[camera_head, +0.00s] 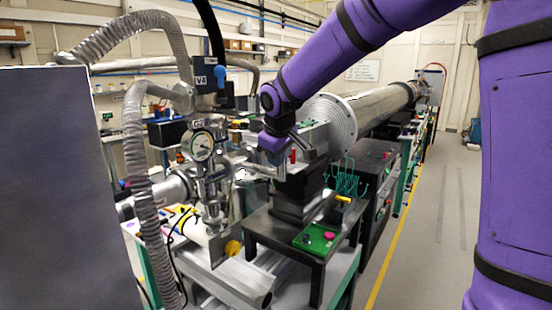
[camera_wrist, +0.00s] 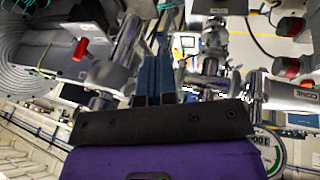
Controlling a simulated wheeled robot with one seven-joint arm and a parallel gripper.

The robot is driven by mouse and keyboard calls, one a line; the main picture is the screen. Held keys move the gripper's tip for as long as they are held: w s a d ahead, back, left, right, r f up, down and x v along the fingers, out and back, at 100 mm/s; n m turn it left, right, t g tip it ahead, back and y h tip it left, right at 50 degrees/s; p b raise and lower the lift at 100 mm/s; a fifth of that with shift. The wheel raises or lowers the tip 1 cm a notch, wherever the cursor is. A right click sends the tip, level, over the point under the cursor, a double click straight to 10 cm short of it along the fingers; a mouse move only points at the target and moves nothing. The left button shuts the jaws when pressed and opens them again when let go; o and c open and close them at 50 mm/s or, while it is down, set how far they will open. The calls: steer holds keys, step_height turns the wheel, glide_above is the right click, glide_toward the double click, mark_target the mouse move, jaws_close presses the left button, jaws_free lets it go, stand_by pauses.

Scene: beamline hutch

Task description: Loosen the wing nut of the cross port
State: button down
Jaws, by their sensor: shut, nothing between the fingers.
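My gripper (camera_wrist: 154,78) shows in the wrist view as two blue-grey fingers lying side by side, shut and empty. They point away toward shiny metal pipe fittings. In the head view, my purple wrist (camera_head: 272,142) is to the right of the steel vacuum fittings (camera_head: 212,187), which look like the cross port below a round dial gauge (camera_head: 202,145). The gauge also shows partly at the lower right of the wrist view (camera_wrist: 268,148). I cannot pick out the wing nut for certain in either view. I see no contact between my fingers and a fitting.
A ribbed metal hose (camera_head: 134,150) hangs left of the fittings. A large flanged beam pipe (camera_head: 335,120) runs back right. A black side table (camera_head: 290,243) carries a green board (camera_head: 316,238) in front. Clear floor (camera_head: 455,185) lies at the right.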

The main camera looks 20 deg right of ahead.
steer(key=shift+r, duration=0.1)
stand_by(0.6)
steer(key=shift+r, duration=0.85)
